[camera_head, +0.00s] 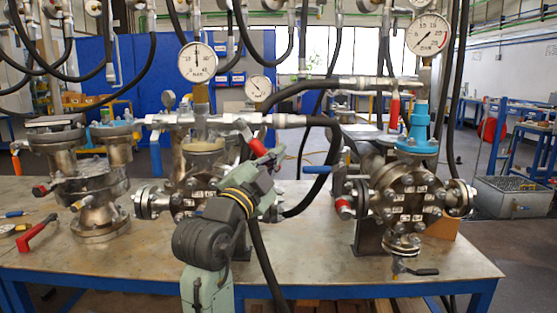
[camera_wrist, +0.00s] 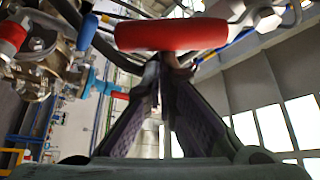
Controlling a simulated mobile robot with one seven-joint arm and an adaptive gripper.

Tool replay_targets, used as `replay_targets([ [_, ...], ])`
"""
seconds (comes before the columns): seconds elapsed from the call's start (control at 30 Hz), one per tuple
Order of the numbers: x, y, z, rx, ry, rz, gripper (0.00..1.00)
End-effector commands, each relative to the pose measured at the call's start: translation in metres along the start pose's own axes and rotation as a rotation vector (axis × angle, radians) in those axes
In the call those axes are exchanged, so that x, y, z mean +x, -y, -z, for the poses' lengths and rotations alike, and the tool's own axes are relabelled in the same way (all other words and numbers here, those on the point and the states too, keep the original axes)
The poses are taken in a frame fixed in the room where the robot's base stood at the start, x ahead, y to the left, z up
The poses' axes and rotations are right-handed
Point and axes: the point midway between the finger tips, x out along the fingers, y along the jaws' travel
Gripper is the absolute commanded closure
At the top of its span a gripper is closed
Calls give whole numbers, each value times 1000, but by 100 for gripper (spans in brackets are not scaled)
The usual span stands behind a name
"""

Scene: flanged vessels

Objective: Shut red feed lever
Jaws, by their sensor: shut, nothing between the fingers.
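A red lever (camera_head: 258,147) sits at the centre vessel in the head view, just by the end of my arm. In the wrist view a thick red lever handle (camera_wrist: 170,35) lies across the top, right at the fingertips. My gripper (camera_wrist: 166,62) has its dark fingers drawn together at the tips, against or just short of the handle's underside; I cannot tell if they touch. The fingers hold nothing. In the head view my arm hides most of the gripper and the lever's mount. No label shows which lever is the feed lever.
More levers are near: an upright red one (camera_head: 393,110), a blue one (camera_head: 318,169) and a red-tipped one (camera_head: 343,207) at the right vessel (camera_head: 404,198). A loose red handle (camera_head: 38,232) lies on the table's left. Black hoses and gauges crowd the space above.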

Motion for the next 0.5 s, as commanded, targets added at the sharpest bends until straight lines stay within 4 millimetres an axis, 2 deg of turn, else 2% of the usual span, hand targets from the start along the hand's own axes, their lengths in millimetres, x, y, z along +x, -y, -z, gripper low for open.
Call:
replay_targets([
  [0.1,-8,-4,-14,96,6,-53,100],
  [0.5,-23,-2,-40,391,4,-229,100],
])
